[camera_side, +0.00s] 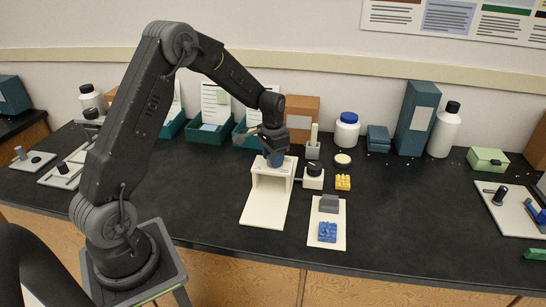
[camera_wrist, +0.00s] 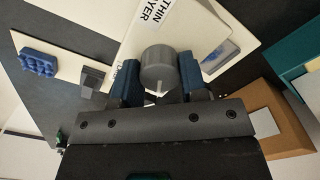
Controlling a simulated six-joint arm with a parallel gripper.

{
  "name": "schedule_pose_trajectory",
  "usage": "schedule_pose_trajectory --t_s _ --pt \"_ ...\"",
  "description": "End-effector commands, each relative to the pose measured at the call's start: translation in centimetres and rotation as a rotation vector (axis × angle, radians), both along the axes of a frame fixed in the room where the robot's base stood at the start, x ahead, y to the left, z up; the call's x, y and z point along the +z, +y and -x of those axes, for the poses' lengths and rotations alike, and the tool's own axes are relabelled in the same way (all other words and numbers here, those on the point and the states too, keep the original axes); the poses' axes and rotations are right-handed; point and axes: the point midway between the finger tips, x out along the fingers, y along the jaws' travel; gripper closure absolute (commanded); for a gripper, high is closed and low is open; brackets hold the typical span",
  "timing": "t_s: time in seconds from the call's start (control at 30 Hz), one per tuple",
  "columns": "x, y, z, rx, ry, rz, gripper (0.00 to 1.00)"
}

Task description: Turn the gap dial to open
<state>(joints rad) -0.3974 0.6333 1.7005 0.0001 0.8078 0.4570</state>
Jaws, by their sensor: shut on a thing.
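The gap dial (camera_wrist: 158,70) is a grey round knob on top of a white stand. My gripper (camera_wrist: 160,85) is shut on it, with a blue-padded finger on each side. In the side view my gripper (camera_side: 275,158) points down at the top of the white stand (camera_side: 270,180), and its fingers hide the dial. Lettering reading "THIN" and part of another word shows on the white surface beyond the knob in the wrist view. A small white mark shows below the knob; I cannot tell which setting the dial points to.
Right of the stand are a small white block with a black knob (camera_side: 314,170), a yellow block (camera_side: 343,182) and a white plate with a grey block (camera_side: 329,203) and a blue block (camera_side: 327,232). Teal bins (camera_side: 208,132) stand behind. The front counter to the left is clear.

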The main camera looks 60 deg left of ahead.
Motion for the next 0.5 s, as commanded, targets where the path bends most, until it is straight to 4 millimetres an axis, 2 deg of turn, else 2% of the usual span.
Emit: schedule_pose_trajectory --t_s 0.3,0.5 --pt "0.05 0.01 -0.02 0.166 0.0 0.0 0.84" --pt "0.06 0.01 -0.02 0.191 -0.001 0.0 0.84"
